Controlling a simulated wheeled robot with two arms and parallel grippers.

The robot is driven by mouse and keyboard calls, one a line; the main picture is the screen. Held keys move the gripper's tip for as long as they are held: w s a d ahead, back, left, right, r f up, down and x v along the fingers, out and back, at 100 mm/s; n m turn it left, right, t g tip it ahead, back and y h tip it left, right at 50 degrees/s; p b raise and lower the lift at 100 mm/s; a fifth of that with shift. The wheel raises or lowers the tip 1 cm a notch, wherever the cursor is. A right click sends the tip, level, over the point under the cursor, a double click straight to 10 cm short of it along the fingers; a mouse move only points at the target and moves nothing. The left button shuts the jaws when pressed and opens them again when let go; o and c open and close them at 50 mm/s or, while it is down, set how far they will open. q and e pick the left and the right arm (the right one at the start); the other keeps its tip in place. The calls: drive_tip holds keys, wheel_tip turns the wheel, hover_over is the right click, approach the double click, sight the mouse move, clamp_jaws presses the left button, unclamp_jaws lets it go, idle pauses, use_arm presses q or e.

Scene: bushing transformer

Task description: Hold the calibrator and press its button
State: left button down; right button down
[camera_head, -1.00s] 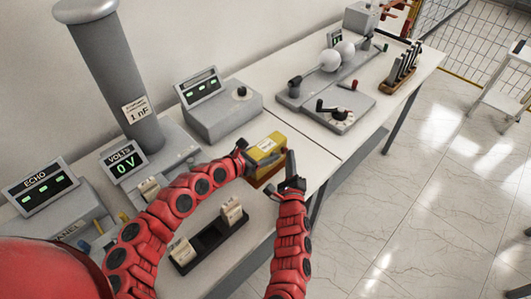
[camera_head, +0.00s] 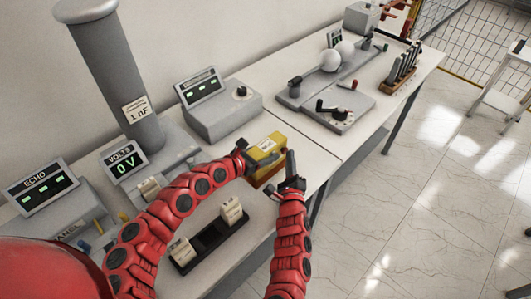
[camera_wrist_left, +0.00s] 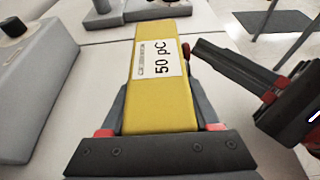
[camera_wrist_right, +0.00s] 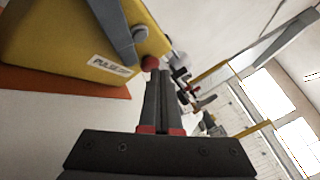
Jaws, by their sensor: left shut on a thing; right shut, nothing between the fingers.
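The calibrator is a yellow box (camera_head: 266,146) with a white "50 pC" label, also in the left wrist view (camera_wrist_left: 150,95). My left gripper (camera_head: 244,152) is shut on it, with a finger on each side. A red button (camera_wrist_right: 151,62) sticks out of the calibrator's end near the "PULSE" label, and shows at its right edge in the left wrist view (camera_wrist_left: 186,49). My right gripper (camera_head: 291,165) is shut and empty, its fingertips (camera_wrist_right: 162,76) right beside the button. I cannot tell whether they touch it.
An orange-brown surface (camera_wrist_right: 72,84) shows under the calibrator. A black holder with white blocks (camera_head: 210,238) stands on the table in front. A grey meter box (camera_head: 220,115) and a device with white spheres (camera_head: 331,60) stand behind.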

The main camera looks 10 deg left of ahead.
drive_tip(key=shift+w, duration=0.1)
idle(0.3)
drive_tip(key=shift+w+a, duration=0.15)
drive_tip(key=shift+a, duration=0.2)
use_arm(q)
drive_tip(key=shift+d, duration=0.1)
use_arm(e)
drive_tip(key=shift+s+d, duration=1)
drive_tip(key=shift+d, duration=0.25)
drive_tip(key=shift+s+d, duration=0.55)
drive_tip(key=shift+d, duration=0.25)
drive_tip(key=shift+s+d, duration=0.5)
drive_tip(key=shift+d, duration=0.25)
